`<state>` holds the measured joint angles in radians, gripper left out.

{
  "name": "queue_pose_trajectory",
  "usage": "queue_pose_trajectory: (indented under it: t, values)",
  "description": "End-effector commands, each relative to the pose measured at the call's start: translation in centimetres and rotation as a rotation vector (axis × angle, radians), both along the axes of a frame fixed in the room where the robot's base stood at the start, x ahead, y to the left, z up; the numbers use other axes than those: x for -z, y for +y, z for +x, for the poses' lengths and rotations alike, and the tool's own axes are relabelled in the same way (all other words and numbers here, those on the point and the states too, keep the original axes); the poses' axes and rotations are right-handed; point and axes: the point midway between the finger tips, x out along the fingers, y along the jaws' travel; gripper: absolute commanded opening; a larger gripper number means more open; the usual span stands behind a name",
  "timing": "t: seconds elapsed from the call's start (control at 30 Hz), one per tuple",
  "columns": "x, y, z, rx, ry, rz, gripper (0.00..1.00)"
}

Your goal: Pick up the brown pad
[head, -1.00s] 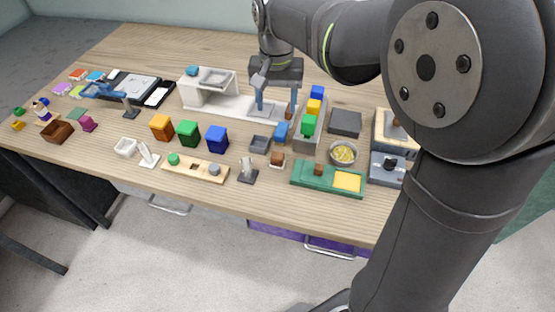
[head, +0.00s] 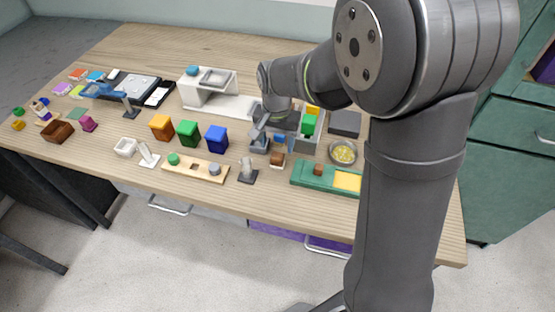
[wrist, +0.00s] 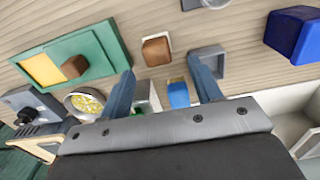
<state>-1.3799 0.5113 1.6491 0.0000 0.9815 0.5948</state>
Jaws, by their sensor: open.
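A small brown block-like pad (head: 277,159) sits on a small white base near the table's front edge. In the wrist view the brown pad (wrist: 156,50) lies just beyond my fingertips, nearer the left one, and nothing touches it. My gripper (wrist: 163,82) is open and empty, pointing down at the table, with both fingers apart. In the head view my gripper is partly hidden by the arm, just behind the pad. Another brown block (wrist: 74,66) stands on the green tray (wrist: 97,50), beside its yellow part.
A blue block (wrist: 178,94) and a grey square dish (wrist: 211,58) lie close to my fingers. A larger blue block (head: 217,138), a metal bowl (head: 343,152) of yellow bits and a wooden strip (head: 195,169) stand around. The tabletop is crowded.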

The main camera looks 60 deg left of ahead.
Motion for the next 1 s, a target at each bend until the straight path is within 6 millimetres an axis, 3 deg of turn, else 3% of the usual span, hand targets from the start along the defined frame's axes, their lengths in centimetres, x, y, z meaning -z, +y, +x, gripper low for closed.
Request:
queue_pose_trajectory:
  t: [0.37, 0.67, 0.9, 1.0]
  values:
    - [4.7, -0.6, -0.1, 0.000, 0.000, -0.001, 0.58]
    - [5.2, -0.5, -0.1, 0.000, 0.000, 0.000, 0.58]
    - [5.2, -0.5, -0.1, 0.000, 0.000, 0.000, 0.13]
    - [5.2, -0.5, -0.1, 0.000, -0.001, 0.001, 0.10]
